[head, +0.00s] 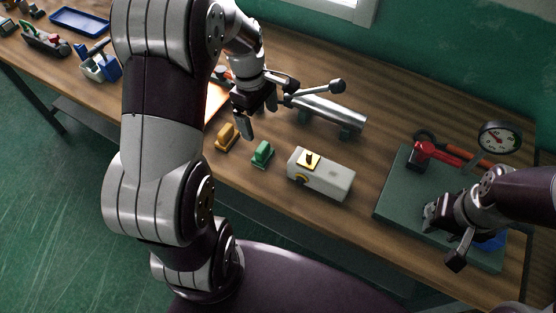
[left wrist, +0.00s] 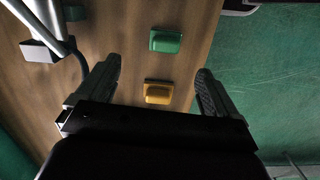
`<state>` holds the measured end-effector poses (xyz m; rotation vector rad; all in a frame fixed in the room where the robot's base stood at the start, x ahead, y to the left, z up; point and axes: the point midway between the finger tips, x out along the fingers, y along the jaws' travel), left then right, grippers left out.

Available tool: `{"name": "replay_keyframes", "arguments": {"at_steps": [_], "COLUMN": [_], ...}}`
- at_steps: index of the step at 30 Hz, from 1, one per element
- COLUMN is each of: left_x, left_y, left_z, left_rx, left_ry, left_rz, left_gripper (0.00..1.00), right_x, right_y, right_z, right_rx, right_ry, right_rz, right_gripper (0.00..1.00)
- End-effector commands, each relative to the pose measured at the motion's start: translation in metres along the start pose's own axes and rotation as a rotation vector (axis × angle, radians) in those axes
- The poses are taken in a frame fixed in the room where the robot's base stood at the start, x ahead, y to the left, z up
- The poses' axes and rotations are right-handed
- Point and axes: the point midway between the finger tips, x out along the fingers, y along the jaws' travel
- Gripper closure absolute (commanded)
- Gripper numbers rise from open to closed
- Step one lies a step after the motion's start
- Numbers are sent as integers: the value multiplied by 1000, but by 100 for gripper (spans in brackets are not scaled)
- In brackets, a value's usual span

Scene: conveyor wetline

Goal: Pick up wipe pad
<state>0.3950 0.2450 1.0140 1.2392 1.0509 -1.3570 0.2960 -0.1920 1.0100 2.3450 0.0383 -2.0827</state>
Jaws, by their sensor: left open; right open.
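Two small pads with raised grips lie on the wooden table: a yellow one (head: 228,136) and a green one (head: 262,153). I cannot tell which is the wipe pad. My left gripper (head: 258,116) is open and empty, above the table just behind them. In the left wrist view, the yellow pad (left wrist: 159,93) shows between the open fingers (left wrist: 157,72), and the green pad (left wrist: 165,41) lies farther up. Neither pad is touched. My right gripper (head: 447,234) is open over the grey-green board at the right.
A white box with a yellow-black switch (head: 322,174) stands right of the green pad. A metal pipe with a lever valve (head: 330,112) lies behind. The grey-green board (head: 395,195) carries a red-handled tool (head: 440,152); a gauge (head: 499,138) stands behind it.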

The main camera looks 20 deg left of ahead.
Motion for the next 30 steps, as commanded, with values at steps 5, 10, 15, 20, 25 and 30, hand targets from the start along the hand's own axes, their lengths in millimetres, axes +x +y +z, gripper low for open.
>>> {"name": "replay_keyframes", "arguments": {"at_steps": [5, 10, 15, 20, 25, 30], "left_x": [12, 51, 74, 100, 126, 128], "left_y": [-3, -4, -4, -10, -10, -10], "left_z": [2, 3, 3, 6, 7, 7], "left_rx": [-70, -72, -70, -70, -69, -68], "left_ry": [-8, -7, -6, -6, -6, -5], "left_rz": [-15, -15, -12, -15, -12, -9], "left_gripper": [6, 6, 6, 6, 6, 6], "right_x": [0, -1, -1, -5, -4, -4], "right_y": [0, 0, 0, 0, 0, 0], "right_z": [0, 0, 0, -1, 0, 0], "right_rx": [0, 0, 0, 0, 0, 0], "right_ry": [0, 0, 0, 0, 0, 0], "right_rz": [0, 0, 0, 0, 0, 0], "right_gripper": [57, 57, 57, 57, 57, 57]}}
